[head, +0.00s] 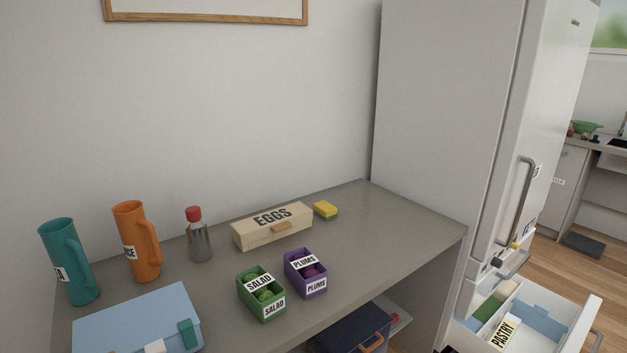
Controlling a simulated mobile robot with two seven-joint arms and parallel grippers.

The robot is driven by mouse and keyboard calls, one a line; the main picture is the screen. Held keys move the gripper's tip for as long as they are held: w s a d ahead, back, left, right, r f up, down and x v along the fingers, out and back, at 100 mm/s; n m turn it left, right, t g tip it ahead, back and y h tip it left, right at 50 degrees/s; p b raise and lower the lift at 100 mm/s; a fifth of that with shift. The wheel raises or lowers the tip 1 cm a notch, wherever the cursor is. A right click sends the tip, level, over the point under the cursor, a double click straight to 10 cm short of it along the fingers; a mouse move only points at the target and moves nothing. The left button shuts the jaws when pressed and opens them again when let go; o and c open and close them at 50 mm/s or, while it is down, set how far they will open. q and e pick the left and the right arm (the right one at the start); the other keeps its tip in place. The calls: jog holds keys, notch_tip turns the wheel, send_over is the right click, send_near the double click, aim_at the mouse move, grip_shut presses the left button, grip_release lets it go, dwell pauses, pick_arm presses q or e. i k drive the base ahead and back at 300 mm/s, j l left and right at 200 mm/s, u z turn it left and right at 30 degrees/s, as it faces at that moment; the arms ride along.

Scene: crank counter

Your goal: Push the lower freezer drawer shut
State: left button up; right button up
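The lower freezer drawer (581,332) stands open at the bottom right, pulled out from the tall white fridge-freezer (440,90). Its white front panel faces right, and the lower part is cut off by the picture's edge. Inside are a box labelled PASTRY (504,333), a long green and beige pack (494,302) and light blue parts (540,318). Neither of my grippers shows.
A grey counter (370,225) left of the fridge holds an EGGS box (272,227), a SALAD box (262,295), a PLUMS box (305,275), jugs, a bottle and a blue case (135,318). A dark blue bin (352,330) sits below. Wooden floor (550,265) lies right.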

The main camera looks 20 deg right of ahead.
aim_at(473, 334)
jog(key=k+l, duration=0.1)
jog(key=l, duration=0.7)
jog(key=k+l, duration=0.1)
jog(key=l, duration=0.65)
jog(key=k+l, duration=0.1)
jog(key=l, duration=0.7)
jog(key=k+l, duration=0.1)
jog(key=l, duration=0.7)
jog(key=k+l, duration=0.1)
jog(key=l, duration=0.65)
jog(key=k+l, duration=0.1)
jog(key=l, duration=0.7)
jog(key=k+l, duration=0.1)
jog(key=l, duration=0.25)
jog(key=k+l, duration=0.15)
jog(key=l, duration=0.2)
jog(key=k+l, duration=0.1)
jog(key=l, duration=0.25)
jog(key=k+l, duration=0.15)
jog(key=l, duration=0.25)
jog(key=k+l, duration=0.1)
jog(key=l, duration=0.25)
jog(key=k+l, duration=0.25)
jog(key=l, duration=0.15)
jog(key=k+l, duration=0.25)
jog(key=l, duration=0.1)
